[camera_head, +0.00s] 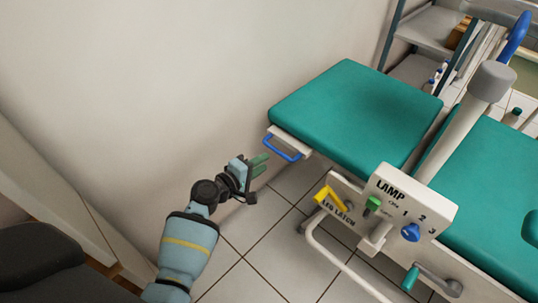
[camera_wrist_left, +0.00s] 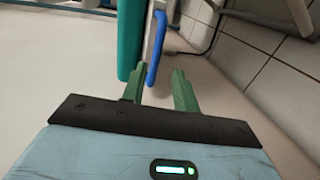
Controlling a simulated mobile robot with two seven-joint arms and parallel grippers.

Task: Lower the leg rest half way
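The leg rest (camera_head: 345,112) is a teal pad, roughly level with the seat pad (camera_head: 490,190). A blue handle (camera_head: 283,148) is on its near-left end; it also shows in the left wrist view (camera_wrist_left: 157,45). A yellow lever (camera_head: 332,200) sits above the words LEG LATCH on the side plate. My left gripper (camera_head: 261,164) is just left of the blue handle. In the left wrist view its green fingers (camera_wrist_left: 158,74) are apart, with the handle's lower end appearing between the tips. I see no grip on it. My right gripper is out of view.
A white LAMP panel (camera_head: 410,207) with a green switch and blue knob stands right of the latch, below a lamp post (camera_head: 465,125). A teal-gripped crank (camera_head: 412,278) is below. A wall is behind the leg rest. Tiled floor (camera_head: 255,250) is clear beside my left arm.

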